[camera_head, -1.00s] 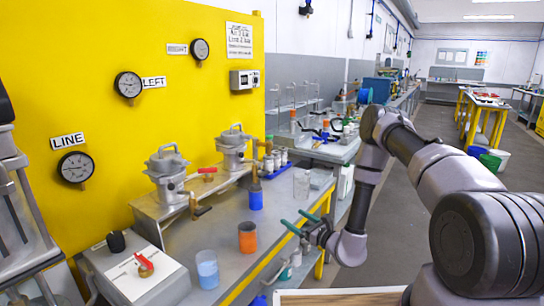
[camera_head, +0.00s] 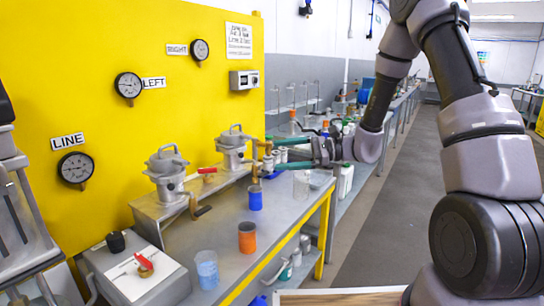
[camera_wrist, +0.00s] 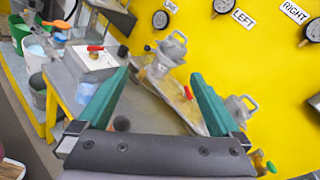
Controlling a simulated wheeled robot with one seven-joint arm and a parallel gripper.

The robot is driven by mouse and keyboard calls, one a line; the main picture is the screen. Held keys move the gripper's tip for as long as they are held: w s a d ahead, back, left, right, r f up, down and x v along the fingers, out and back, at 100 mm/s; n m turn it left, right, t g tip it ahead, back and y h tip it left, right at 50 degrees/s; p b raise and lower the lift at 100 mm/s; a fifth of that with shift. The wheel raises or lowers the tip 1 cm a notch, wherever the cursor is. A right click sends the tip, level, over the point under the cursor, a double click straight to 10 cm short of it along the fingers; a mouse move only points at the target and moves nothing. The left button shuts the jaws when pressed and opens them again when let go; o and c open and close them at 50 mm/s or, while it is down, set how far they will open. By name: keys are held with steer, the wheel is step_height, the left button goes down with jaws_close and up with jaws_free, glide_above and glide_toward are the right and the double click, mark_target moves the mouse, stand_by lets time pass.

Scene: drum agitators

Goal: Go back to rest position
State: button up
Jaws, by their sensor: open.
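My gripper (camera_head: 273,154) is open, with two green fingers spread apart and pointing left over the bench's far right part. In the head view its fingertips overlap the area by the right drum agitator (camera_head: 232,150); I cannot tell the exact gap there. The wrist view shows the open fingers (camera_wrist: 160,74) with nothing held between them. The left drum agitator (camera_head: 167,172) stands on the raised shelf with a red-handled valve (camera_head: 208,172) between the two. My arm rises at the right of the head view and bends down to the gripper.
The grey bench (camera_head: 215,224) carries a blue cup (camera_head: 255,198), an orange cup (camera_head: 247,238) and a light-blue beaker (camera_head: 207,268). A yellow panel (camera_head: 90,40) with gauges stands behind. Bottles (camera_head: 346,180) stand near my gripper. The aisle floor (camera_head: 375,235) is clear.

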steer(key=s+d+r+n+g+h, duration=0.1)
steer(key=s+d+r+n+h, duration=0.5)
steer(key=s+r, duration=0.4)
steer(key=s+d+r+n+t+h, duration=0.1)
steer(key=s+d+r+t+h, duration=0.3)
steer(key=d, duration=0.3)
steer(key=s+d+r+n+t+h, duration=0.1)
steer(key=s+d+r+t+h, duration=0.3)
steer(key=d, duration=0.4)
steer(key=shift+s+r+h, duration=0.15)
steer(key=shift+s+h, duration=0.25)
steer(key=shift+s, duration=0.3)
steer(key=shift+d, duration=0.1)
